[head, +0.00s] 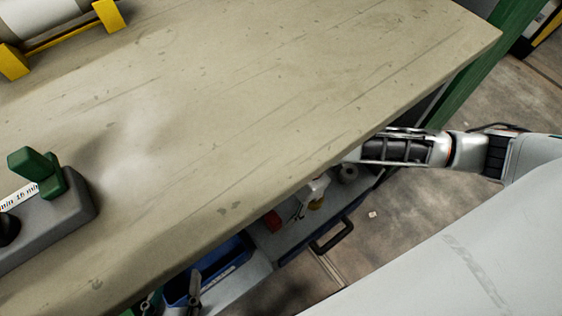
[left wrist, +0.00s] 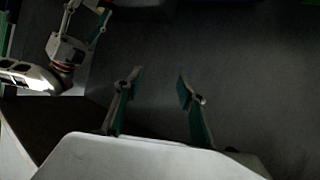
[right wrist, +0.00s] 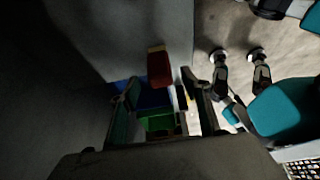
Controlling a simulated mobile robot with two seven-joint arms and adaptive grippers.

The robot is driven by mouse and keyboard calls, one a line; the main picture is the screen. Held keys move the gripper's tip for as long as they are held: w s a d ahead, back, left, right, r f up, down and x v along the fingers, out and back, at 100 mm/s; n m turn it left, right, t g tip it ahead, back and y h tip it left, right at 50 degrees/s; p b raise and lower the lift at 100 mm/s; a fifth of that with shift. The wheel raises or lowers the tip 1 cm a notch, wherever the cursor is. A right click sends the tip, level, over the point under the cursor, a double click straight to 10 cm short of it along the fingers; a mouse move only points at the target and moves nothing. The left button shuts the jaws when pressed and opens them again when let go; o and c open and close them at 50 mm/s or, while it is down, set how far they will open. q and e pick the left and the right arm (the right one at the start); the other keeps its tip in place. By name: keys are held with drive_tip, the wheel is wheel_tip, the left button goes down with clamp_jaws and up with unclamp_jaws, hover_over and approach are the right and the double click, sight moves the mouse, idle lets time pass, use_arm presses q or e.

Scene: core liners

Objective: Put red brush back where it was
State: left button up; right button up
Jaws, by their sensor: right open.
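A red block-like piece with a yellowish end, possibly the red brush, shows in the right wrist view (right wrist: 160,70) and at the drawer below the bench edge in the head view (head: 272,220). My right gripper (right wrist: 159,82) is open, its fingers on either side of the red piece in that view; whether they touch it I cannot tell. In the head view the bench partly hides this gripper. My left gripper (left wrist: 160,82) is open and empty over a dark grey surface. Its fingers also show low in the head view (head: 172,296), near a blue tray.
The worktop (head: 250,100) overhangs the drawer (head: 310,235), which has a dark handle (head: 333,236). The blue tray (head: 215,268) sits left of the red piece.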

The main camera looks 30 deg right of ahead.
use_arm(q)
drive_tip(key=shift+s+a+f+m+g+y+p, duration=0.2)
drive_tip(key=shift+a+f+m+p, duration=0.15)
drive_tip(key=shift+a+p, duration=0.25)
drive_tip(key=shift+s+a+f+m+g+y+p, duration=0.1)
drive_tip(key=shift+s+a+f+m+p, duration=0.15)
drive_tip(key=shift+a+p, duration=0.35)
use_arm(e)
drive_tip(key=v, duration=0.8)
use_arm(q)
drive_tip(key=shift+f, duration=0.1)
use_arm(e)
drive_tip(key=shift+a, duration=0.1)
